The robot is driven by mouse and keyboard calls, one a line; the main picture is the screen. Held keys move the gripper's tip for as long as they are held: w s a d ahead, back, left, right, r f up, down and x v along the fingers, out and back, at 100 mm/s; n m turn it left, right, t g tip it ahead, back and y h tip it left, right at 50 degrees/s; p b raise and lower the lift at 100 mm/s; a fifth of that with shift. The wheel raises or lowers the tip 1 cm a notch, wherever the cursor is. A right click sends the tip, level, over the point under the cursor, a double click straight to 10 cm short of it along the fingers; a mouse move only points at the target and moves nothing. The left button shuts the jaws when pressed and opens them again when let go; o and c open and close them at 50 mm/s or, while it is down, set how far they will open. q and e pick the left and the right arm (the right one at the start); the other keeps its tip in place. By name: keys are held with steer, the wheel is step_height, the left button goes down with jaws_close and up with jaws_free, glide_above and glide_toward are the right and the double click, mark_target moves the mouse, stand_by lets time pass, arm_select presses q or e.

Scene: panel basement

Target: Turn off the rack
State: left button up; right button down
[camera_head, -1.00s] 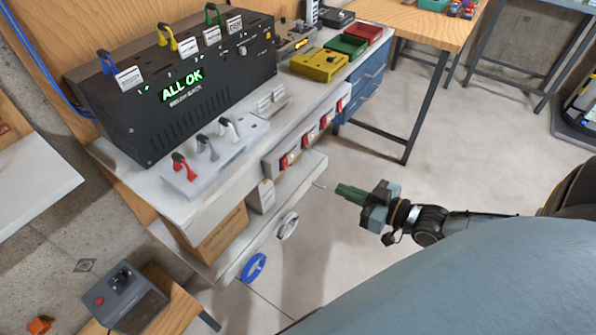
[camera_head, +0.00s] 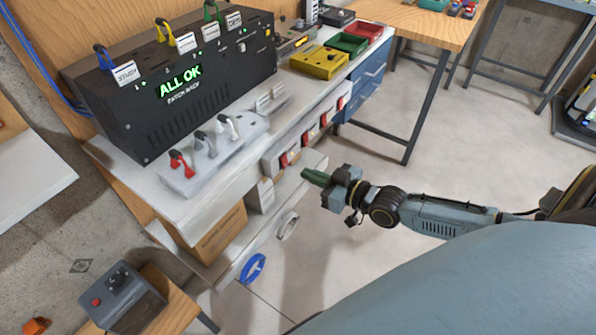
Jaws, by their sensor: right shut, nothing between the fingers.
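The black rack (camera_head: 180,95) stands on the white bench at the upper left. Its green display (camera_head: 180,82) reads "ALL OK". Several cable plugs with white tags (camera_head: 124,73) stick up along its top edge. Below the bench top's front edge is a strip of red-and-white rocker switches (camera_head: 310,137). My left gripper is not in view.
A white power strip with red, grey and white plugs (camera_head: 205,150) lies before the rack. Yellow, green and red bins (camera_head: 318,62) stand on the bench's right. A grey box with a red button (camera_head: 125,297) sits at lower left.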

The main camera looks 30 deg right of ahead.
steer(key=shift+x, duration=2.2)
steer(key=shift+b, duration=0.4)
steer(key=s+d+f, duration=0.2)
steer(key=s+d, duration=0.3)
steer(key=s, duration=0.7)
steer(key=shift+s+t, duration=0.2)
steer(key=shift+t, duration=0.1)
steer(key=shift+f, duration=0.1)
